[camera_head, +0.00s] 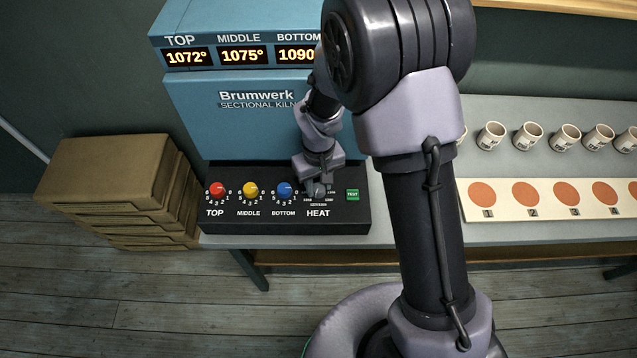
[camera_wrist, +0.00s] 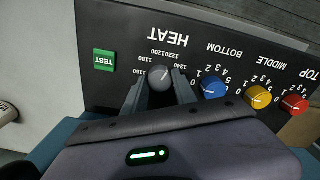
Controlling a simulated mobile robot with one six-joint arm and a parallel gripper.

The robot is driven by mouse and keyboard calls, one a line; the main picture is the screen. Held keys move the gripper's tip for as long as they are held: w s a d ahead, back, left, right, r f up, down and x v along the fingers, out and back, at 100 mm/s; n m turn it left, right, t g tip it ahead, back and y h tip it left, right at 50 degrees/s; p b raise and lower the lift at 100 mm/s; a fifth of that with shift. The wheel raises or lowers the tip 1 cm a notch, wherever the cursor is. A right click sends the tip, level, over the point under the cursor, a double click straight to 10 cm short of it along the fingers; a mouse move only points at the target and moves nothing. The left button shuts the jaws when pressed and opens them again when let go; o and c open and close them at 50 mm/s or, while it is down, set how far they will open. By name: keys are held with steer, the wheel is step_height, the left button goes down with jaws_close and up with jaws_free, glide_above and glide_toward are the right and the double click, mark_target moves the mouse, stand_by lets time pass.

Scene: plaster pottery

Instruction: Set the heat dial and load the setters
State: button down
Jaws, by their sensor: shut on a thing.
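The grey heat dial (camera_wrist: 159,78) sits on the black control panel (camera_head: 340,219), with a printed scale around it. My gripper (camera_wrist: 160,92) is shut on the heat dial. In the head view my gripper (camera_head: 318,187) hides most of the dial. The dial's exact setting is hard to read. The setter strip (camera_head: 508,211), a pale board with numbered orange discs, lies on the table at the right. Several small white cups (camera_head: 528,136) with dark labels stand in a row behind it, apart from the discs.
The blue kiln (camera_head: 235,125) shows TOP 1072°, MIDDLE 1075° and BOTTOM 1090°, the last partly covered. Red (camera_head: 217,189), yellow (camera_head: 250,189) and blue (camera_head: 284,188) knobs line the panel. A green TEST button (camera_head: 352,195) sits right of the dial. Brown boxes (camera_head: 112,185) are stacked at left.

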mark_target(318, 188)
steer(key=c, duration=1)
jaws_free()
step_height(318, 188, up, 17)
steer(key=p, duration=0.4)
steer(key=shift+r+p, duration=0.2)
steer(key=shift+p, duration=0.15)
